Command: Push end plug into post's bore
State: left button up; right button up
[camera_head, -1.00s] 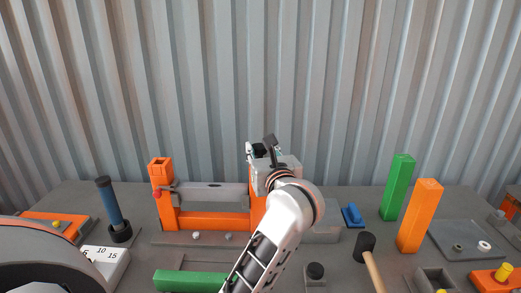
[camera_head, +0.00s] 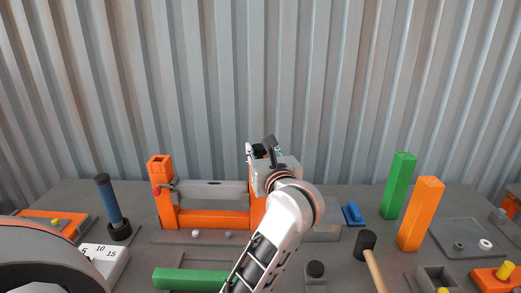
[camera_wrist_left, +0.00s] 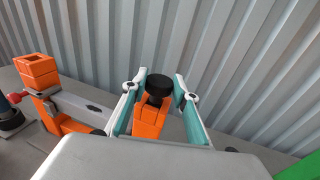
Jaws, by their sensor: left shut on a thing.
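The end plug (camera_wrist_left: 159,86) is a black round cap in the left wrist view. It sits between the fingers of my left gripper (camera_wrist_left: 160,88), which is shut on it. Below it is the top of an orange post (camera_wrist_left: 149,122); the plug appears above or at its bore, and I cannot tell how far it is in. In the head view the same post (camera_head: 257,211) is mostly hidden behind my left arm, with the left gripper (camera_head: 262,150) at its top. My right gripper is not in view.
Another orange post (camera_head: 161,197) with an open top stands left, joined by an orange rail (camera_head: 213,219) and a grey bar (camera_head: 212,196). A mallet (camera_head: 365,244), a green post (camera_head: 397,186) and a free orange post (camera_head: 420,214) stand right. A green bar (camera_head: 189,280) lies in front.

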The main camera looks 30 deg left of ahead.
aim_at(261, 150)
pick_arm(q)
jog(key=shift+f+b, duration=0.5)
jog(key=shift+f, duration=0.2)
jog(key=o, duration=1.1)
jog(key=shift+r, duration=0.1)
notch_tip(261, 150, up, 10)
jog(key=shift+f, duration=0.1)
